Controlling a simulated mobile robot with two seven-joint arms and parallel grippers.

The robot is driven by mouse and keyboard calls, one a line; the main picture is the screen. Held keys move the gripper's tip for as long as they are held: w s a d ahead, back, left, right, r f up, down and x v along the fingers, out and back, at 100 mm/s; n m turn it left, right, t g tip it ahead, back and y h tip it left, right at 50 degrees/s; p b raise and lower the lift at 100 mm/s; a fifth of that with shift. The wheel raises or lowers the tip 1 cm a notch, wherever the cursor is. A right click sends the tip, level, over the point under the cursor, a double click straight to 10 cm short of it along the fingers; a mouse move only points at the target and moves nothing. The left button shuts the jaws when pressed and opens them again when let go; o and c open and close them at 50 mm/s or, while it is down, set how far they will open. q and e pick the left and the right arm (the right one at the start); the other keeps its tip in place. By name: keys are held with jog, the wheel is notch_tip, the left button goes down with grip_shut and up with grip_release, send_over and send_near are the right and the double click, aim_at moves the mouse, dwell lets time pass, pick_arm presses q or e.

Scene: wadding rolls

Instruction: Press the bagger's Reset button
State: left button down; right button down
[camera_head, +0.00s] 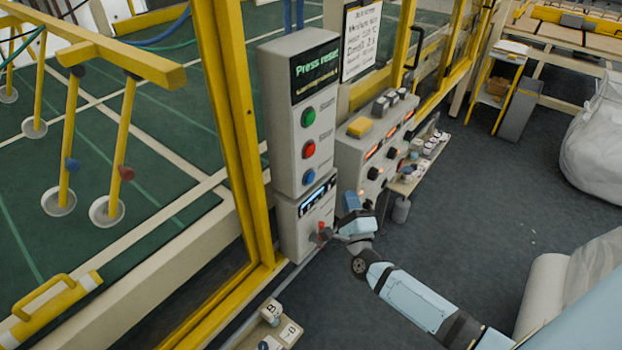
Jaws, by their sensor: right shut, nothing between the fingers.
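The grey control box (292,120) stands upright beside the yellow frame, and its display (316,67) reads "Press reset". Below the display are a green button (308,117), a red button (309,150) and a blue button (309,177); their small labels are not legible. A lower panel (308,212) has a small lit screen (318,194) and a red control at its bottom. My left gripper is out of view.
A second grey console (362,160) with knobs and orange displays stands right behind my right gripper. A yellow post (230,110) stands left of the box. Blocks lie on a low ledge (285,330) in front. Open dark floor (470,220) lies to the right, with white bags beyond.

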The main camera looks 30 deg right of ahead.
aim_at(310, 178)
jog(key=w+a+b, duration=0.2)
jog(key=w+a, duration=0.1)
jog(key=w, duration=0.4)
jog(key=shift+w, duration=0.15)
dwell(1.1)
jog(key=shift+w, duration=0.15)
dwell(0.7)
jog(key=shift+w+a, duration=0.15)
jog(key=shift+w, duration=0.1)
jog(key=shift+w+a+b, duration=0.2)
jog(key=shift+w+b, duration=0.2)
jog(key=shift+b, duration=0.05)
dwell(0.7)
jog(key=shift+s+d, duration=0.3)
jog(key=shift+s, duration=0.55)
